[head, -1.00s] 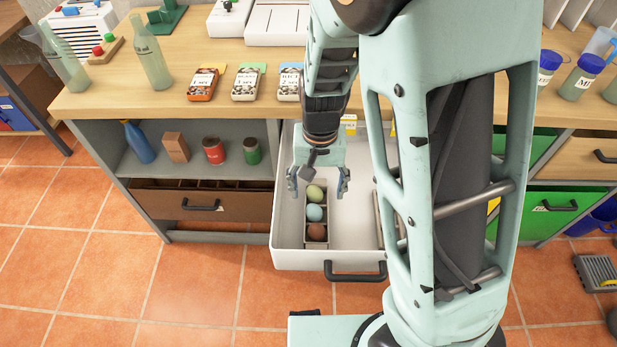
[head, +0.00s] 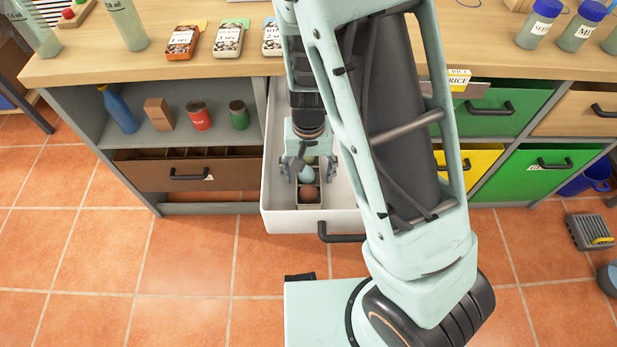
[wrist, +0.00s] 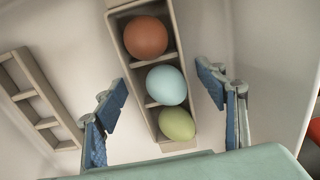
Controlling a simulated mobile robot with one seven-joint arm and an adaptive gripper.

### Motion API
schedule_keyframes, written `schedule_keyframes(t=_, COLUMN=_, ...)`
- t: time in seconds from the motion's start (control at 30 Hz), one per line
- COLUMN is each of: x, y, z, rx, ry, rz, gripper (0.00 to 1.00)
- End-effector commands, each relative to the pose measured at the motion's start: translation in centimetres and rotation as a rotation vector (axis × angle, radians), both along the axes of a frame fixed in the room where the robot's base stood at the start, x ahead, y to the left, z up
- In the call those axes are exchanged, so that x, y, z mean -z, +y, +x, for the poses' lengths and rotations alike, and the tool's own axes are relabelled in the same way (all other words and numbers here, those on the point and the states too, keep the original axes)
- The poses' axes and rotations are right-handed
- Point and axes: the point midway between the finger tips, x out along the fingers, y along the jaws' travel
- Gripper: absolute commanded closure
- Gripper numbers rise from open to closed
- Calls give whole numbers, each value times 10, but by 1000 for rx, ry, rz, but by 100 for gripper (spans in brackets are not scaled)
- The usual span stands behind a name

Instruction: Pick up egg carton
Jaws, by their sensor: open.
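The egg carton (wrist: 188,138) is a narrow beige tray with a brown egg (wrist: 146,37), a light blue egg (wrist: 166,85) and a green egg (wrist: 177,123) in a row. In the head view the carton (head: 311,203) lies in the open white drawer (head: 290,219). My gripper (head: 306,180) is open and reaches down into the drawer over the carton's far part. In the wrist view the gripper's blue fingers (wrist: 168,105) stand on either side of the carton, with gaps to both. My gripper partly hides the green egg in the head view.
An empty divided beige tray (wrist: 38,98) lies beside the carton in the drawer. The drawer walls are close around the gripper. A brown drawer (head: 188,170) stands open to the left.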

Motion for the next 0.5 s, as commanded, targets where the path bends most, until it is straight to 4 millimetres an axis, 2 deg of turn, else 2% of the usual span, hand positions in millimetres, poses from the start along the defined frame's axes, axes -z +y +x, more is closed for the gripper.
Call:
schedule_keyframes(t=0.07, x=-1, y=0, z=0, rx=0, ry=0, rz=0, gripper=35)
schedule_keyframes(t=0.4, x=-1, y=0, z=0, rx=0, ry=0, rz=0, gripper=72)
schedule_keyframes(t=0.5, x=-1, y=0, z=0, rx=0, ry=0, rz=0, gripper=80)
